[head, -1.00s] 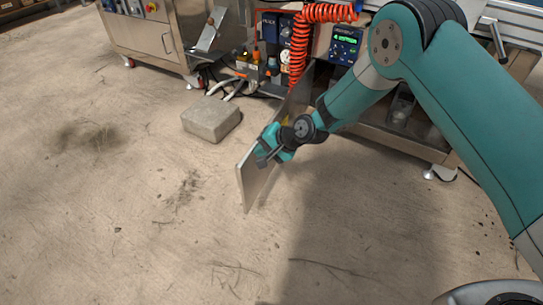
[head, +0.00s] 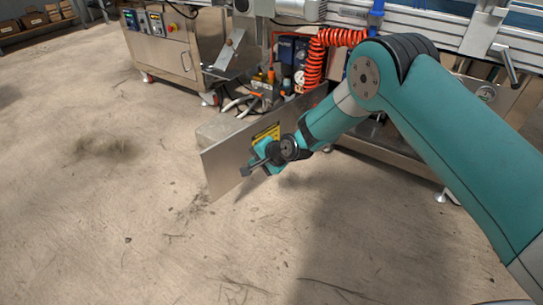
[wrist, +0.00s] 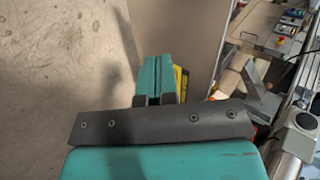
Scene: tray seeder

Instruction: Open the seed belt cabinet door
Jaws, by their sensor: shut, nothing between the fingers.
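The seed belt cabinet door (head: 222,170) is a flat metal panel with a yellow label, standing swung out from the machine over the floor. My gripper (head: 246,171) is shut and empty, in front of the panel's near face, close to its free edge. I cannot tell whether it touches the panel. In the wrist view the shut fingers (wrist: 157,78) lie over the panel (wrist: 175,35), with part of the yellow label showing beside them. My forearm hides the door's hinge side and much of the cabinet opening.
A grey block (head: 215,130) sits on the floor behind the door, partly hidden by it. The machine (head: 430,130) with a coiled red hose (head: 318,60) stands behind. A steel cabinet on wheels (head: 165,58) is at back left. The floor at left and front is clear.

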